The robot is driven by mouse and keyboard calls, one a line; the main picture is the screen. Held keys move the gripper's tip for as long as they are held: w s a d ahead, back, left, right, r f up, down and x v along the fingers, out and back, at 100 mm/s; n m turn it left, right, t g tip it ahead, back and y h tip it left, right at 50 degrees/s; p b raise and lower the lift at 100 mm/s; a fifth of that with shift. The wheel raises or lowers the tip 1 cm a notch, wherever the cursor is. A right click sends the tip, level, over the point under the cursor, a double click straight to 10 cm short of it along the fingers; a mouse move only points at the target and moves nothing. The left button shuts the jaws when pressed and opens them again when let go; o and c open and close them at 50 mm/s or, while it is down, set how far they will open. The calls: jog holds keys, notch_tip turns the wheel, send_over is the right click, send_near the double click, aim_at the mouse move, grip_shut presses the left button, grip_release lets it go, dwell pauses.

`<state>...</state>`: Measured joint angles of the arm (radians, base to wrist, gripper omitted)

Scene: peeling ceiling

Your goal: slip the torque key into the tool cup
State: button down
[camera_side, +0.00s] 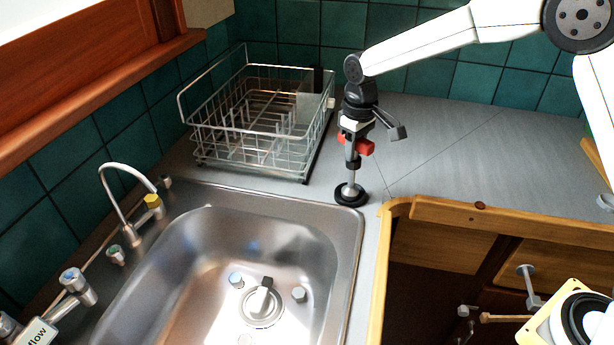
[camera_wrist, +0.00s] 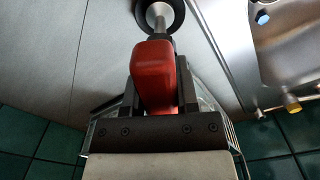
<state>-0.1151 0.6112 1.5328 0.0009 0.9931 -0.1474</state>
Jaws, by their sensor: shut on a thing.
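The torque key has a red handle (camera_side: 364,147) and a thin metal shaft that points down. My gripper (camera_side: 352,150) is shut on the red handle, which also shows between the fingers in the wrist view (camera_wrist: 153,75). A small round black tool cup (camera_side: 350,198) stands on the grey counter by the sink's back right corner. It shows at the top of the wrist view as a dark ring (camera_wrist: 178,20) with pale metal inside. The key is roughly upright, its lower end at the cup's middle. I cannot tell how deep the tip sits.
A wire dish rack (camera_side: 255,135) stands behind and left of the gripper. The steel sink (camera_side: 200,260) lies in front and to the left, with a curved tap (camera_side: 118,190).

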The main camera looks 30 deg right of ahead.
jog(key=shift+f, duration=0.35)
dwell(0.3)
jog(key=shift+c, duration=1.4)
grip_release()
jog(key=shift+r, duration=3.95)
jog(key=shift+r, duration=2)
jog(key=shift+s+f, duration=0.1)
